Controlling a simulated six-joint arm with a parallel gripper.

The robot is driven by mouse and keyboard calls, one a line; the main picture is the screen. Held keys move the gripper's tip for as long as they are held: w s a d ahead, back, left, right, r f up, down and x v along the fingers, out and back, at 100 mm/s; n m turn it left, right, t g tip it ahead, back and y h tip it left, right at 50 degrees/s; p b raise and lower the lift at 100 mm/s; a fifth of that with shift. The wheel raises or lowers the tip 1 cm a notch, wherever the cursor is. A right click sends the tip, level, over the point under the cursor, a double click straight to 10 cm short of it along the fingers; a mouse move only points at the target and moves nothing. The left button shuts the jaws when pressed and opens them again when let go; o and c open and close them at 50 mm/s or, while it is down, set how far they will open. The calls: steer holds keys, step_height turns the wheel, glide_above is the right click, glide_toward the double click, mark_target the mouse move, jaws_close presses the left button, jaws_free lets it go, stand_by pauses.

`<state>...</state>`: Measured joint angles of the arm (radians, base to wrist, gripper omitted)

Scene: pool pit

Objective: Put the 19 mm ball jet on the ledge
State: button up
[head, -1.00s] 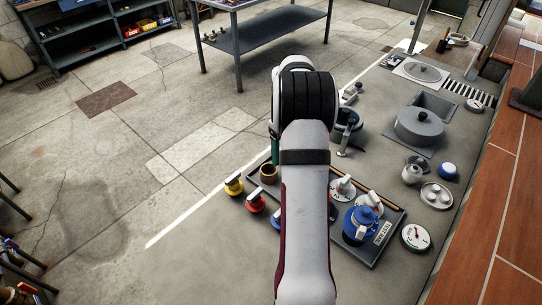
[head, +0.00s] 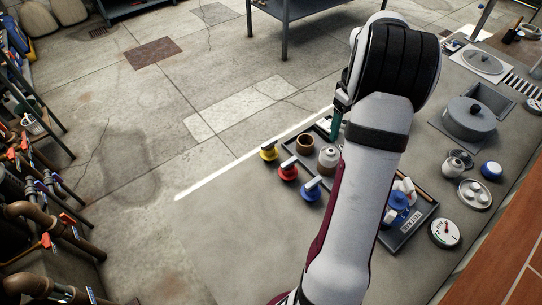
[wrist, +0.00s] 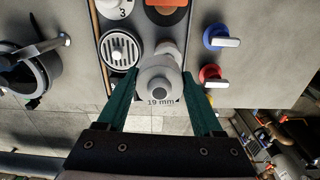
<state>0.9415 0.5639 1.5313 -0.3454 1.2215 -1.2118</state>
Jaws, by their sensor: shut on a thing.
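The 19 mm ball jet (wrist: 160,82) is a pale, rounded piece with a dark round centre, with "19 mm" lettering at its near side in the wrist view. My gripper (wrist: 161,80) has its two teal jaws on either side of it and is shut on it. In the head view, one teal jaw of my gripper (head: 336,124) shows left of my arm; the other is hidden. A pale rounded piece (head: 328,160) shows just below that jaw; I cannot tell whether it is the held jet. I cannot clearly make out which surface is the ledge.
A gauge (head: 445,233) and grey pot (head: 469,119) stand right. Red-brown tiles (head: 500,268) edge the lower right.

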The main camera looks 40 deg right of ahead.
steer(key=w+a+f+n, duration=0.1)
steer(key=w+a+n, duration=0.1)
steer(key=a+n, duration=0.3)
steer(key=w+a+f+n, duration=0.1)
steer(key=w+a+n, duration=0.2)
steer(key=a, duration=0.5)
steer(key=w+a+f, duration=0.2)
steer(key=w, duration=0.1)
steer(key=w+a+f, duration=0.5)
steer(key=shift+w+a, duration=0.1)
steer(key=shift+w, duration=0.2)
step_height(320, 180, down, 4)
steer(key=shift+w+a, duration=0.1)
steer(key=shift+f, duration=0.15)
steer(key=o, duration=1.3)
steer(key=shift+o, duration=0.2)
